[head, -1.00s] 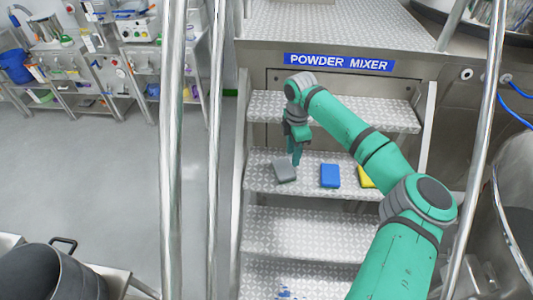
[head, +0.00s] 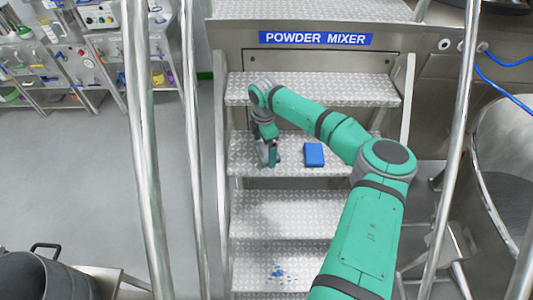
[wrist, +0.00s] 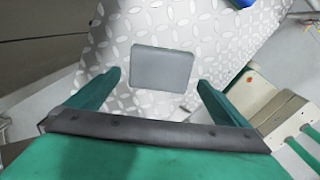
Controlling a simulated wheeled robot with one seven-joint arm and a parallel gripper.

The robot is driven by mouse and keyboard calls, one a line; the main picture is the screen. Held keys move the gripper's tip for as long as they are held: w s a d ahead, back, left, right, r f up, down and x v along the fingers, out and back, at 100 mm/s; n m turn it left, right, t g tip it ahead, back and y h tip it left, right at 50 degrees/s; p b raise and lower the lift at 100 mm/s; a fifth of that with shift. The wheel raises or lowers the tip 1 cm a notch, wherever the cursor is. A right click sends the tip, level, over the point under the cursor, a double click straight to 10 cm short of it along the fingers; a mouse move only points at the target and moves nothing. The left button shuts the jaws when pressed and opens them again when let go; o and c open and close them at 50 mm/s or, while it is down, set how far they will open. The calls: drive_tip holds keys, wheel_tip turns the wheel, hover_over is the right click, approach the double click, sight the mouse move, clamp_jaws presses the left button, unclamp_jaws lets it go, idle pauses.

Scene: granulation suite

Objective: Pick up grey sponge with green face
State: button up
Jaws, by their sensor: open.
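The grey sponge (wrist: 162,68) lies flat on a patterned metal step (wrist: 215,50) in the wrist view. Its upper side looks plain grey; no green face shows. My gripper (wrist: 158,80) is open and empty, with one green finger to each side of the sponge and the sponge a little beyond the fingertips. In the head view my gripper (head: 268,160) points down over the left part of the step, and it and the arm largely hide the sponge there.
A blue sponge (head: 314,154) lies on the same step to the right. A step above (head: 330,88) is behind my arm, and steps below (head: 285,213) are bare apart from blue specks. Metal handrails (head: 146,150) stand to the left and right (head: 455,150).

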drive_tip(key=shift+d+f, duration=0.2)
drive_tip(key=shift+f, duration=0.65)
drive_tip(key=shift+w, duration=0.1)
drive_tip(key=c, duration=1.2)
